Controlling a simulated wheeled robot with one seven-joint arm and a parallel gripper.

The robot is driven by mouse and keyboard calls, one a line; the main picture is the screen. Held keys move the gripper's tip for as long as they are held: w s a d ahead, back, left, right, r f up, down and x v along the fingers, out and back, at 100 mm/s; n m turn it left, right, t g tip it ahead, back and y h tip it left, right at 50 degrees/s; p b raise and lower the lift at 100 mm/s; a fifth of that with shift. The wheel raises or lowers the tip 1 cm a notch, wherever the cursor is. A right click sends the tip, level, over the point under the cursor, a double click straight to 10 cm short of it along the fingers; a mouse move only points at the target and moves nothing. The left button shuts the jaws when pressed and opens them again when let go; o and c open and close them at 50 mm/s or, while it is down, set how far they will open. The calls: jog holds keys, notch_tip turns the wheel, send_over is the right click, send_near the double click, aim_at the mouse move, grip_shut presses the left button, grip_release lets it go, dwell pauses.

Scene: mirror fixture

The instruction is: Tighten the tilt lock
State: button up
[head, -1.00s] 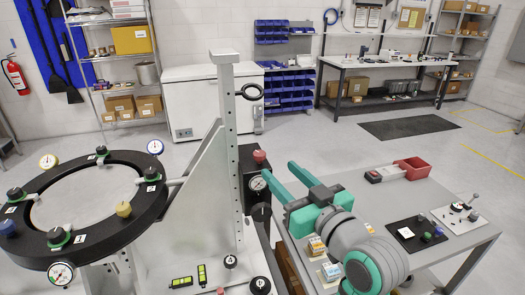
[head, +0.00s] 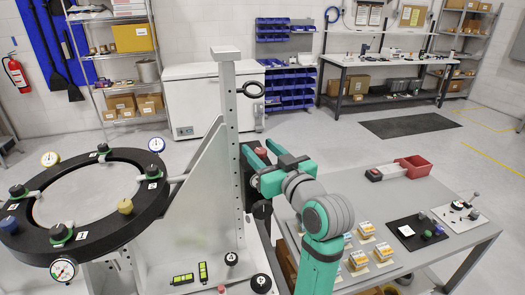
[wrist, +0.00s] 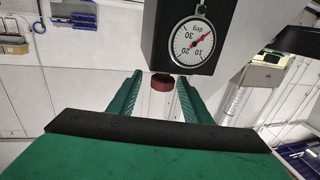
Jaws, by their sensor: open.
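A dark red knob (head: 261,151) sits on the black block (head: 248,164) beside the upright post; in the wrist view the knob (wrist: 161,82) is just below that block. The block carries a round gauge marked deg (wrist: 194,41) with a red needle; my gripper hides it in the head view. My gripper (head: 257,147) is open, its green fingers reaching to the knob. In the wrist view the gripper (wrist: 160,84) has one finger on each side of the knob, with gaps visible. I cannot tell whether either finger touches it.
The black ring (head: 152,200) with clamps and gauges stands left of the slanted plate (head: 195,190) and post (head: 230,130).

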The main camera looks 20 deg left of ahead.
jog(key=shift+a, duration=0.1)
jog(key=c, duration=1.1)
jog(key=shift+o, duration=0.2)
jog(key=shift+a+m+t+h, duration=0.1)
jog(key=shift+m+t+h, duration=1.55)
jog(key=shift+h, duration=0.45)
jog(key=shift+m+t+h, duration=0.35)
jog(key=shift+m+h, duration=0.4)
jog(key=shift+h, duration=0.25)
jog(key=o, duration=1.1)
jog(key=shift+c, duration=0.2)
